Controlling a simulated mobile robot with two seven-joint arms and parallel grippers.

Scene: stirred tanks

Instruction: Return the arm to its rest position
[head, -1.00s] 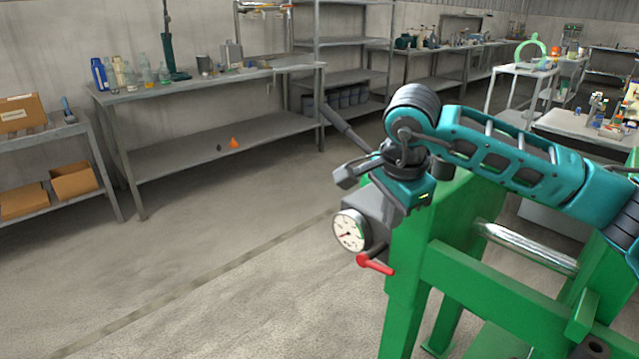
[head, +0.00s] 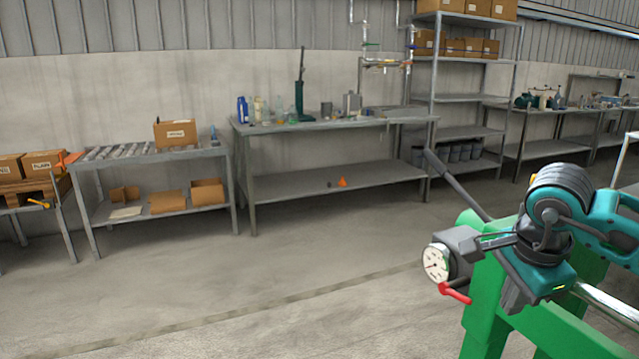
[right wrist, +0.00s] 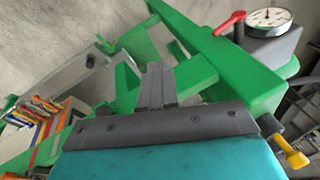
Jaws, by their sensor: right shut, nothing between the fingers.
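My right arm comes in from the right in the head view, with its teal wrist above the green stand (head: 483,285). My right gripper (head: 515,297) points downward there, right of the white-faced gauge (head: 436,262) and the red lever (head: 455,293). In the right wrist view its two dark fingers (right wrist: 156,85) lie together, shut and empty. The green frame is behind them, and the gauge (right wrist: 269,16) and red lever (right wrist: 229,22) are at upper right. I cannot tell whether the gripper touches the stand. My left gripper is not in view.
A long dark bar (head: 456,182) slants up from the stand beside my wrist. A grey workbench (head: 330,130) with bottles and a lower bench with cardboard boxes (head: 175,132) stand along the wall. Shelving (head: 470,96) is at the back. The floor (head: 230,285) in front is clear.

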